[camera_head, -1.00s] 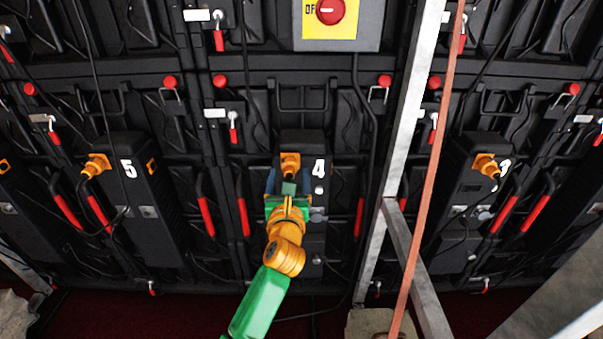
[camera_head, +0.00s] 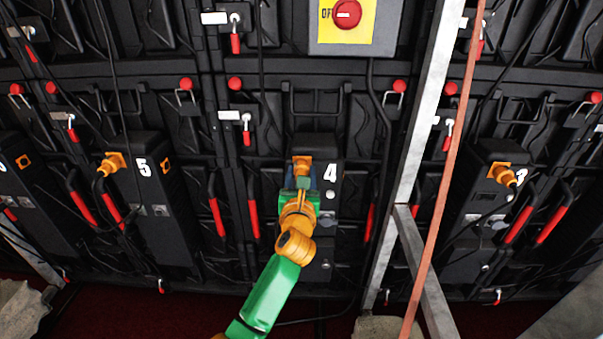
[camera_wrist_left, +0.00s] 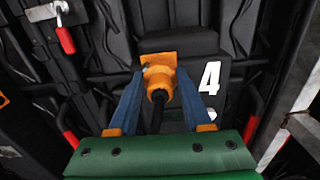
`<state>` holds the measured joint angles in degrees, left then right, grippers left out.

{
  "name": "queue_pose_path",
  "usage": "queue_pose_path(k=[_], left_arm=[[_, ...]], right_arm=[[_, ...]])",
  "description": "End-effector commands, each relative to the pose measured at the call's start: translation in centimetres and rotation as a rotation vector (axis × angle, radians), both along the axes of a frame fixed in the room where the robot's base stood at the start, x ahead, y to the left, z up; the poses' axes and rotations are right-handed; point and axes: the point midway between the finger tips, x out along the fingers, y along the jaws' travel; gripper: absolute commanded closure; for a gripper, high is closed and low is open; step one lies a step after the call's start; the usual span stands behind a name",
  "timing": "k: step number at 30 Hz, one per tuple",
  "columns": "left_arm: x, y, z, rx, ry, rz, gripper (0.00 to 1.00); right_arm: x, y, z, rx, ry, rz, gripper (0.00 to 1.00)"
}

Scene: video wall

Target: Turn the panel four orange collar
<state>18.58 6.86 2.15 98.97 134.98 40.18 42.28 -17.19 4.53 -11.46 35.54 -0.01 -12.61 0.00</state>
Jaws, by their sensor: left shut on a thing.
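The panel four orange collar (camera_head: 302,163) sits on the upper left of the black box marked 4 (camera_head: 318,147). In the left wrist view the collar (camera_wrist_left: 159,78) is a round orange plug on a square orange plate, with a black cable coming out of it towards me. My left gripper (camera_head: 303,179) reaches it from below. In the left wrist view its two blue fingers (camera_wrist_left: 161,88) stand on either side of the collar and are shut on it. In the head view the fingers and green palm hide part of the cable. My right gripper is not in view.
A grey metal post (camera_head: 411,120) and a reddish pole (camera_head: 445,160) stand right of box 4. Boxes 5 (camera_head: 146,190) and 3 (camera_head: 478,210) have similar orange plugs. Red handles (camera_head: 253,219) flank the boxes. A red switch on a yellow plate (camera_head: 346,14) is above.

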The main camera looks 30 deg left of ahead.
Motion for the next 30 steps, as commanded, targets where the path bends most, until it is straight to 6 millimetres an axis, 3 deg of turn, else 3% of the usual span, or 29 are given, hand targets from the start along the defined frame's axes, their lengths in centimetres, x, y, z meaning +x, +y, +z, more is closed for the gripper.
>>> queue_pose_path(k=[18, 30], left_arm=[[0.0, -0.1, 0.4, 0.386, 0.242, -0.003, 1.00], [0.0, -0.1, 0.1, 0.594, 0.367, -0.001, 1.00]], right_arm=[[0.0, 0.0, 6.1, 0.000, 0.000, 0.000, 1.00], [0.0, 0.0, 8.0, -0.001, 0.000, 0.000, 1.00]])
